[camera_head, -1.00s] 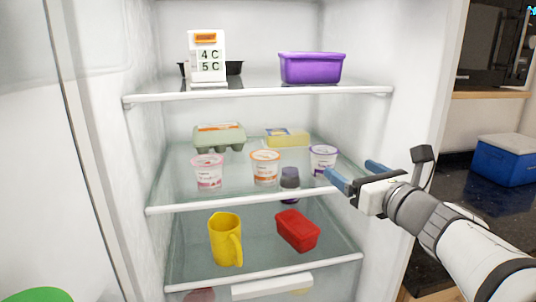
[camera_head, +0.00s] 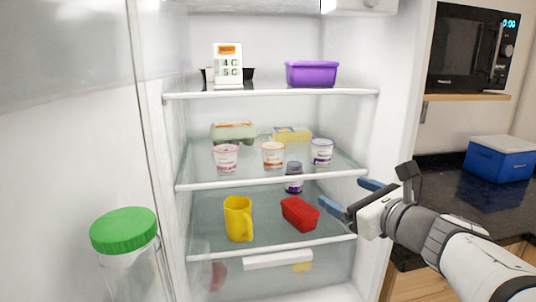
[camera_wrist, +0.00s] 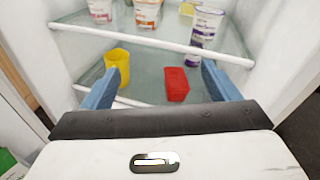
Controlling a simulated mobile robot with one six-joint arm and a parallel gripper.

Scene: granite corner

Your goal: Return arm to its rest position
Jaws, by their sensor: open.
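My gripper (camera_head: 346,198) is at the right side of the open fridge in the head view, in front of the shelves. Its two blue fingers (camera_wrist: 160,84) are spread apart with nothing between them in the wrist view. My arm reaches in from the lower right. Beyond the fingers, a red container (camera_head: 299,214) lies on the lower shelf, with a yellow jug (camera_head: 238,219) to its left. Both also show in the wrist view, the red container (camera_wrist: 177,84) and the yellow jug (camera_wrist: 118,66). The fingers look apart from both.
The fridge shelf edges (camera_head: 270,182) and right wall (camera_head: 398,140) are close to my gripper. Yogurt cups (camera_head: 273,155) stand on the middle shelf. A green-lidded jar (camera_head: 124,231) is at lower left. A blue cooler (camera_head: 500,160) sits on the dark counter at right, below a microwave (camera_head: 470,48).

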